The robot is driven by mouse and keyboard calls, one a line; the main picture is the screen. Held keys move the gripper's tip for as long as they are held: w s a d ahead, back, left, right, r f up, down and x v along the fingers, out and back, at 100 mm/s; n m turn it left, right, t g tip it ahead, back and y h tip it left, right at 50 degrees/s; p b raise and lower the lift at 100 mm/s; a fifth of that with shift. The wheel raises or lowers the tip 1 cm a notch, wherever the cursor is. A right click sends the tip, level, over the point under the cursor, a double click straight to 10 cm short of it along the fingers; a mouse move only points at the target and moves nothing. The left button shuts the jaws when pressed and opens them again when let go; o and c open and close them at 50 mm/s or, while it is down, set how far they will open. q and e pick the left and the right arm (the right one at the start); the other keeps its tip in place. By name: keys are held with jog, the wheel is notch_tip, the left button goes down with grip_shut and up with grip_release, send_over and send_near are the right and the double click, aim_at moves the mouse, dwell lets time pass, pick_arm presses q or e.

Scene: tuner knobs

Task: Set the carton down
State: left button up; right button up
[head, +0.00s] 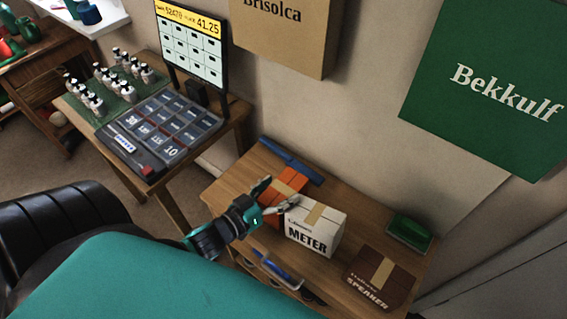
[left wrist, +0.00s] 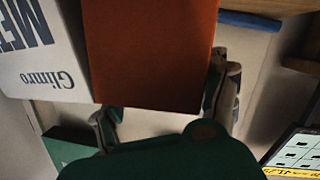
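An orange carton (head: 290,180) with a tape strip is at the bench (head: 345,194), beside the white METER carton (head: 315,226). My left gripper (head: 273,195) has one finger on each side of the orange carton and is shut on it. In the left wrist view, the orange carton (left wrist: 150,50) fills the space between the fingers (left wrist: 163,105). One finger is partly hidden behind it. The white carton (left wrist: 40,55) is close beside it there. The orange carton's underside is hidden, so I cannot tell whether it touches the bench. My right gripper is not in view.
A register table (head: 165,125) with small bottles stands left. Bare wood shows between the white carton and the green item.

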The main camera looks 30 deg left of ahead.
pick_arm(q)
jog(key=shift+s+a+f, duration=0.15)
jog(key=shift+s+f, duration=0.15)
jog(key=shift+f, duration=0.35)
jog(key=c, duration=0.6)
jog(key=r, duration=0.3)
jog(key=r+p, duration=0.1)
jog(key=r, duration=0.3)
jog(key=r+p, duration=0.1)
jog(key=r, duration=0.2)
jog(key=shift+w+r, duration=0.3)
jog(key=shift+c, duration=1.4)
